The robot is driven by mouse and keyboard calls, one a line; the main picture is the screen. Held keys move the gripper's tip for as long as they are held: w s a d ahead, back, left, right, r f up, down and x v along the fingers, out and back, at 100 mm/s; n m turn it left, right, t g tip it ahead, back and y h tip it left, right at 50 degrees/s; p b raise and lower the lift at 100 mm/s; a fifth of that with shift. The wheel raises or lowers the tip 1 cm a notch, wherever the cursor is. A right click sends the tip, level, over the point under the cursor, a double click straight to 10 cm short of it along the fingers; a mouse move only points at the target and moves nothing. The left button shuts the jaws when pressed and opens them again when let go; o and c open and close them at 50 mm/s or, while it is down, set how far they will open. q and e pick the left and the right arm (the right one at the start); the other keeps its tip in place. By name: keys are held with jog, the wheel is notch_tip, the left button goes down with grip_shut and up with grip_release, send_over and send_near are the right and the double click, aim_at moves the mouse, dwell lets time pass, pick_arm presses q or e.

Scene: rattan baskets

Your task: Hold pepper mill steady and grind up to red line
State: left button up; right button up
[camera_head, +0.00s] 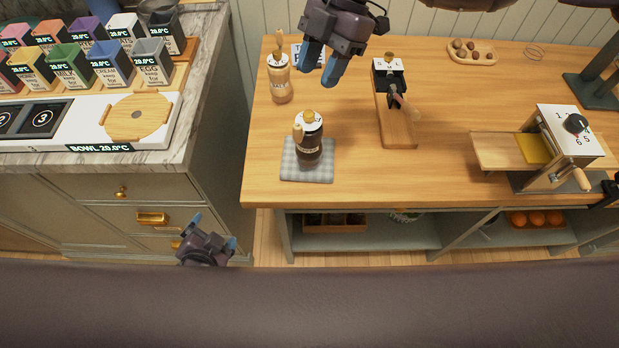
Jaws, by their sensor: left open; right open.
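A dark mill (308,150) with a pale top, gold knob and small wooden crank handle stands upright on a grey checkered mat (288,172) near the left front of the wooden table. It looks like the pepper mill; its label and any red line are too small to make out. A light wooden mill (280,82) stands behind it to the left. My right gripper (318,76) is open and empty, pointing down behind and above the dark mill. My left gripper (214,230) is open and empty, low in front of the drawers, left of the table. Neither touches a mill.
On the table (440,170) are a wooden board device (395,118), a boxed device with a dial (568,135) and a small nut tray (472,51). The left counter holds several labelled containers (110,65) and a round wooden board (136,117).

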pick_arm(q)
jog(key=w+d+r+m, duration=0.1)
jog(key=d+m, duration=0.2)
jog(key=m, duration=0.1)
jog(key=w+d+r+m+t, duration=0.1)
jog(key=w+d+m, duration=0.1)
jog(key=d+m, duration=0.2)
jog(key=w+d+r+m, duration=0.1)
jog(key=d+m, duration=0.2)
jog(key=m, duration=0.2)
jog(key=shift+w+d+m+t, duration=0.25)
jog(key=shift+d+m+t, duration=0.05)
jog(key=shift+t, duration=0.1)
jog(key=m+t, duration=0.5)
jog(key=m, duration=0.9)
send_near(309, 152)
jog(key=w, duration=1.2)
jog(key=shift+w+r, duration=0.15)
jog(key=shift+w, duration=0.1)
jog(key=c, duration=1.3)
